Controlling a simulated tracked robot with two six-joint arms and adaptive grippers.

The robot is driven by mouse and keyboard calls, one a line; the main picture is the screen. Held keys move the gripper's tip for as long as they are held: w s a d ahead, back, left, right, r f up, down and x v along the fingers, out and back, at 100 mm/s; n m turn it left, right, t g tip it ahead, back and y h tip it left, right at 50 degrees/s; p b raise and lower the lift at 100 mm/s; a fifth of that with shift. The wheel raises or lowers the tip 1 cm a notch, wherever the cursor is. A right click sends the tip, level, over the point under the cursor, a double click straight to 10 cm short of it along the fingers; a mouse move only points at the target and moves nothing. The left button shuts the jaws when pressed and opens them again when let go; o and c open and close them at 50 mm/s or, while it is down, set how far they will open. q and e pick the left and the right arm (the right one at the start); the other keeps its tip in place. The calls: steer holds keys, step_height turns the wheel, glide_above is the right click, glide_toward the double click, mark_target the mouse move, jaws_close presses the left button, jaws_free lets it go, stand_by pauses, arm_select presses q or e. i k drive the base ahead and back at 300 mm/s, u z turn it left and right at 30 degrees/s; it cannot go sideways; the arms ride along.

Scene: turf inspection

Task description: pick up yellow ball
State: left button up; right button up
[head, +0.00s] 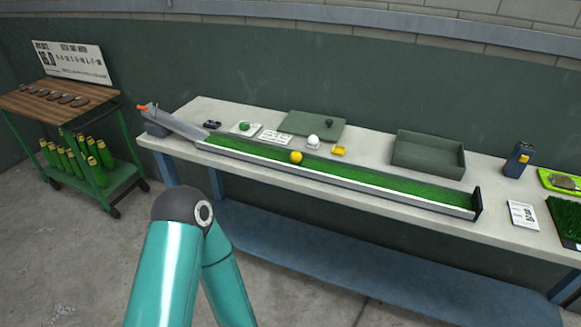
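The yellow ball (296,157) rests on the green turf strip (350,178) of a long, low-walled track on the table. It lies left of the strip's middle, near its back edge. A teal arm of mine rises at the bottom left, in front of the table. Neither gripper shows in the head view, and nothing is seen touching the ball.
The track's grey ramp (178,125) is at its left end, and a dark stop (477,203) at its right. A white ball (313,141) and small yellow block (339,151) sit behind it. An open green tray (428,154) stands back right. A cart (75,140) is left.

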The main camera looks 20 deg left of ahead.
mark_target(295, 157)
steer(key=k, duration=1.05)
steer(key=u, duration=0.25)
steer(key=i, duration=0.8)
steer(key=u, duration=0.7)
steer(key=i, duration=1.3)
steer(key=u, duration=0.2)
